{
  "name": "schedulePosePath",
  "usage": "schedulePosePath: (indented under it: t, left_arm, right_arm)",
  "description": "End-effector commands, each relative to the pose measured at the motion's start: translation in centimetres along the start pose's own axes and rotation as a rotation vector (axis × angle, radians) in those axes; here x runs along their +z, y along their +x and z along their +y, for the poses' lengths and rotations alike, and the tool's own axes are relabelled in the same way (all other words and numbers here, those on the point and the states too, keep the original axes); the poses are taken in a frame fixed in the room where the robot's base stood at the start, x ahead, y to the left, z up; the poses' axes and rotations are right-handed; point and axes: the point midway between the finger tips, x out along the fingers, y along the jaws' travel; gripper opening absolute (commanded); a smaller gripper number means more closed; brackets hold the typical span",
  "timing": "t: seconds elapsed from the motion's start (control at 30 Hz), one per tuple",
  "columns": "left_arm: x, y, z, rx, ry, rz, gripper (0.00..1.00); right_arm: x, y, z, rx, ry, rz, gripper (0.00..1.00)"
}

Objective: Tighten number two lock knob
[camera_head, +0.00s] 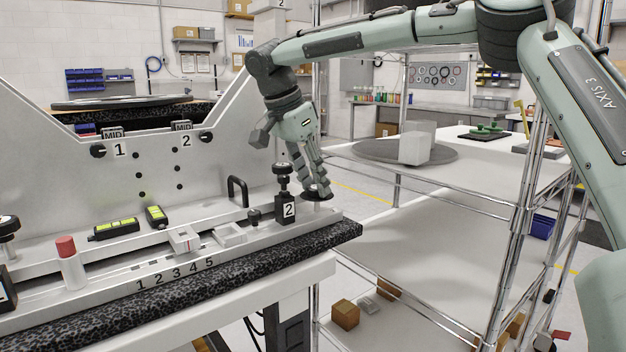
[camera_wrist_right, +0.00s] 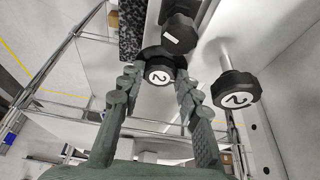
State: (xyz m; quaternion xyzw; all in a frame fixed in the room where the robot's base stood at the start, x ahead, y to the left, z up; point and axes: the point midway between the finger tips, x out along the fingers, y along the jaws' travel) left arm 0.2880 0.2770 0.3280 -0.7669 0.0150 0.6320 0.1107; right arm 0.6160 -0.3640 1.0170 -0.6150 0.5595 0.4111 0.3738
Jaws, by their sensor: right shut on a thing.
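A low black round knob (camera_head: 317,194) sits at the right end of the fixture's front rail. In the right wrist view a black knob (camera_wrist_right: 158,74) with a white disc marked 2 lies between the fingertips. My right gripper (camera_head: 316,189) points down and is shut on this knob, its fingers on either side. Next to it, a black block (camera_head: 283,208) labelled 2 stands upright with a tall-stemmed knob (camera_head: 283,169) on top. Another black knob marked 2 (camera_wrist_right: 236,91) is right of the fingers in the wrist view, apart from them. My left gripper is out of view.
The fixture's upright plate (camera_head: 155,165) has small knobs beside MID labels 1 and 2. A black handle (camera_head: 238,190) stands close to the block. Yellow-green levels (camera_head: 115,229) and a red-capped cylinder (camera_head: 70,262) are farther left. A wire shelf (camera_head: 470,180) stands to the right.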

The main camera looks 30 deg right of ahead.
Motion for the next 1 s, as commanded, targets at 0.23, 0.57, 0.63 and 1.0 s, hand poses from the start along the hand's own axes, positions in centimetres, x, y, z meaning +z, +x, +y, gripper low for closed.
schedulePosePath:
  t: [0.23, 0.57, 0.63, 1.0]
  left_arm:
    - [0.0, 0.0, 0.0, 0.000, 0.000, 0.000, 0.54]
    - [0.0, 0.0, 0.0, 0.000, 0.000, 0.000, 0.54]
    - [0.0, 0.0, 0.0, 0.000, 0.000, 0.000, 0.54]
    - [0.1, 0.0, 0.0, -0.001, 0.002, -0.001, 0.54]
  right_arm:
    - [-0.1, -0.1, -0.1, -0.002, 0.001, 0.001, 0.04]
    - [0.0, 0.0, 0.0, -0.002, 0.000, 0.000, 0.54]
    - [0.0, 0.0, 0.0, -0.001, -0.001, 0.000, 0.54]
    - [0.0, -3.4, -0.1, -0.004, -0.001, -0.002, 0.54]
